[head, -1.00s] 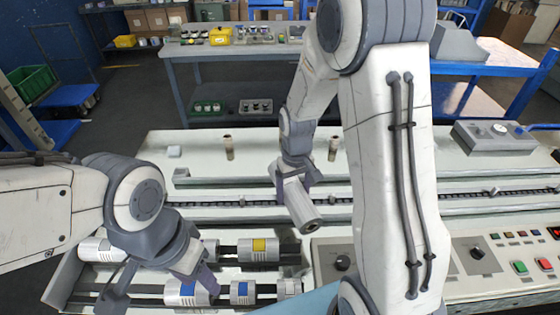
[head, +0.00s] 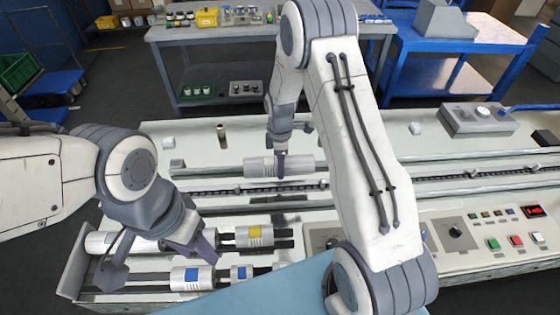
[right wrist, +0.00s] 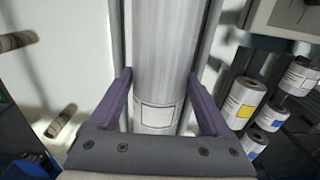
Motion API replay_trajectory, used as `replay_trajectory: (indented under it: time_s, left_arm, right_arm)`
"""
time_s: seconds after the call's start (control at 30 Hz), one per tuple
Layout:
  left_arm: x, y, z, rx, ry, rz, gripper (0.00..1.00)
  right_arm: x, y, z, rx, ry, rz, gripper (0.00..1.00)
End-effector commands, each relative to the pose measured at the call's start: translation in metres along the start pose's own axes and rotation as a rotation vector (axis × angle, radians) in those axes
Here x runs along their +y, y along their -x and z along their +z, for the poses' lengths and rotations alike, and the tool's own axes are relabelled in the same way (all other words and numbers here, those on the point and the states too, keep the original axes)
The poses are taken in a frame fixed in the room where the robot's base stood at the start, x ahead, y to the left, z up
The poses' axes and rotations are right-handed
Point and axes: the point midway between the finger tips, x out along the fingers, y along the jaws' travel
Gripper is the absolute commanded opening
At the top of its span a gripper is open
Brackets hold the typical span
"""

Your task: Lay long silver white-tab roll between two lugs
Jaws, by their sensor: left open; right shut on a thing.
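My right gripper (head: 281,160) is shut on a long silver roll (head: 305,166), held level and lengthwise to the chain. In the right wrist view the roll (right wrist: 165,50) passes between the purple fingers (right wrist: 160,85), with its white tab (right wrist: 158,116) showing. In the head view the roll appears just behind the dark chain (head: 270,187); I cannot tell its height above the bed. Small lugs show on the chain, one near the roll's right end (head: 323,184) and another farther right (head: 475,173). My left gripper (head: 205,248) is open over the front roll rack.
The front rack holds a yellow-tab roll (head: 255,237), blue-tab rolls (head: 192,278) and other silver rolls (head: 110,243). A control panel (head: 480,240) is at the right.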

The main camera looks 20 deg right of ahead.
Motion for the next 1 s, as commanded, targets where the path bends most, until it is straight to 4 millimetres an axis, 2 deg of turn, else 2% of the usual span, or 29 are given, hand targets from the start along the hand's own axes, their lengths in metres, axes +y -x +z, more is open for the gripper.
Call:
replay_trajectory:
  time_s: [0.6, 0.77, 1.0]
  left_arm:
    - [-0.004, -0.054, 0.003, 0.0, -0.003, 0.0, 0.5]
    - [-0.004, -0.059, 0.003, 0.0, -0.003, 0.0, 0.5]
    - [-0.004, -0.059, 0.003, 0.0, -0.003, 0.0, 0.5]
  right_arm:
    - [0.0, -0.071, 0.001, 0.0, -0.005, 0.001, 0.0]
    - [0.0, -0.078, 0.001, 0.001, -0.005, 0.002, 0.0]
    - [0.001, -0.078, 0.001, 0.001, -0.005, 0.002, 0.0]
